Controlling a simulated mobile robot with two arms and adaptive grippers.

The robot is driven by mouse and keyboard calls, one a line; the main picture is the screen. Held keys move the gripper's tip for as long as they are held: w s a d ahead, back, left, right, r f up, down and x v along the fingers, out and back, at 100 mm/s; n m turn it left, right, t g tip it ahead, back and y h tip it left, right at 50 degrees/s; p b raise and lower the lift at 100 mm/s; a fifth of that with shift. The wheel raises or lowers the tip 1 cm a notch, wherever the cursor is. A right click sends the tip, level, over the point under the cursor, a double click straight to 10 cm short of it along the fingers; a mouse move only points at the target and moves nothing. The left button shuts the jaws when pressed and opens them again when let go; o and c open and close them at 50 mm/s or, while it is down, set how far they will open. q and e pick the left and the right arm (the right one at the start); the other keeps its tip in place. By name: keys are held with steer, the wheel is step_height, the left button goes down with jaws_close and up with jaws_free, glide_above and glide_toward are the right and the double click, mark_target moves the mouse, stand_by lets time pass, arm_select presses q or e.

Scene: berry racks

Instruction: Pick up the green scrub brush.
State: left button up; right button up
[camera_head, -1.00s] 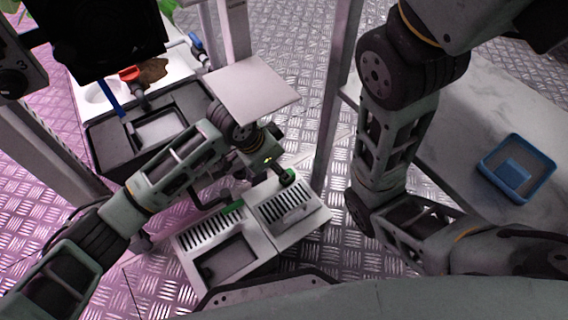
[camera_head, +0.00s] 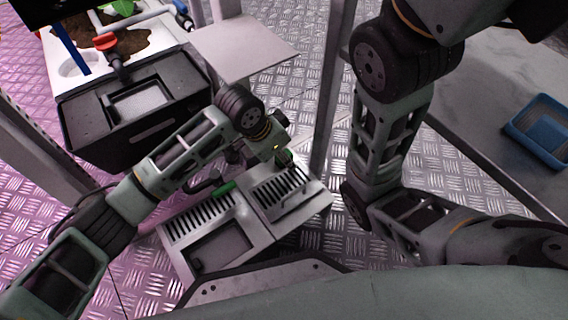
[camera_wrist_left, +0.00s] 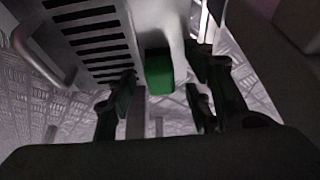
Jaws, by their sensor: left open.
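The green scrub brush (camera_head: 224,189) shows as a small green strip at the back edge of the grey slotted station, near the joint between its two halves. In the left wrist view a green block (camera_wrist_left: 158,72), which looks like the brush, lies against a pale edge. My left gripper (camera_head: 246,172) is open over the back of the station. In the left wrist view its dark fingers (camera_wrist_left: 163,97) stand on either side of the green block, with no clear contact. My right gripper is out of view.
The slotted station (camera_head: 205,235) has a recessed bay. A black bin (camera_head: 130,115) stands behind it on the left, with a white planter and plant beyond. A pale panel (camera_head: 245,45) and grey post (camera_head: 330,100) are close. A blue tray (camera_head: 540,130) sits on the right bench.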

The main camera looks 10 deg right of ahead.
arm_select(q)
steer(key=shift+c, duration=0.4)
jaws_close()
steer(key=shift+r, duration=0.1)
